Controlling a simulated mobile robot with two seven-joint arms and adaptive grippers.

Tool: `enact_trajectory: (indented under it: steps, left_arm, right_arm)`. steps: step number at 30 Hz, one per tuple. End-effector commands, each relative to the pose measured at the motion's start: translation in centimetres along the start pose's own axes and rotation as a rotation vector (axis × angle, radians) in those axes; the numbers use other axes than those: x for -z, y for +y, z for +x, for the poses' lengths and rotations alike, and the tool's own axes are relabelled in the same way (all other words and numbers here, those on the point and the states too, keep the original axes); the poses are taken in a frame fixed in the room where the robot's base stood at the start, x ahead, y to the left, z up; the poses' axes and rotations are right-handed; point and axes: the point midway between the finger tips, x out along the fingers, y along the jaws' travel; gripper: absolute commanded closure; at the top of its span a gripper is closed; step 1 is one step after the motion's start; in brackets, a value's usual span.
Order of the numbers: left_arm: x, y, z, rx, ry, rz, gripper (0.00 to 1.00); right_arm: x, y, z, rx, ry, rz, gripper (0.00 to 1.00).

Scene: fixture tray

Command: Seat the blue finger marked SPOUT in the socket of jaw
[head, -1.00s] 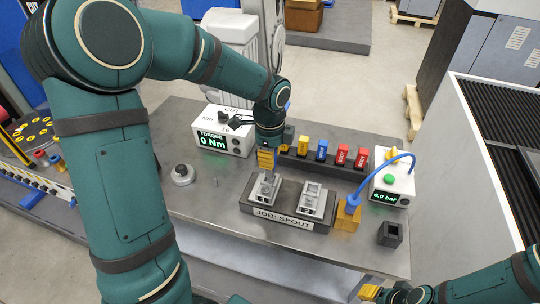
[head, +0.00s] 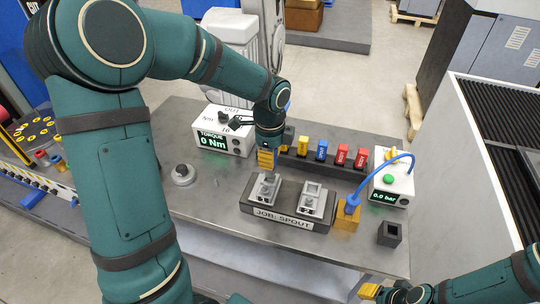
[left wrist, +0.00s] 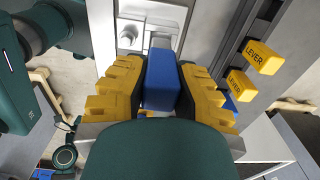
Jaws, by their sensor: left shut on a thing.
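My left gripper (head: 265,160) points down over the left jaw (head: 264,188) on the dark fixture base marked JOB: SPOUT (head: 283,219). In the left wrist view, its yellow fingertips (left wrist: 160,88) are shut on a blue finger (left wrist: 163,78). No marking is readable on the blue finger's visible faces. The grey jaw (left wrist: 147,35) shows just past the finger's far end; I cannot tell whether they touch. A second jaw (head: 313,197) stands empty to the right. My right gripper (head: 370,291) is at the bottom right, away from the fixture; its opening is unclear.
Behind the fixture is a rack with a yellow finger (head: 303,146), another blue finger (head: 321,150) and red fingers (head: 342,153). A torque box (head: 222,133) stands at the left. A pressure box (head: 391,184) with a blue hose (head: 377,166) and a dark square holder (head: 390,234) stand right.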

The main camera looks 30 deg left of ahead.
Motion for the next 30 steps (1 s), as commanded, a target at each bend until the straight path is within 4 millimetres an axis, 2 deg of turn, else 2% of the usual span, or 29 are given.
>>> enact_trajectory:
  steps: [30]
  left_arm:
    - [0.0, 0.0, 1.8, 0.001, 0.0, 0.0, 1.0]
  right_arm:
    - [-0.1, 0.4, 1.1, 0.0, 0.0, 0.0, 0.56]
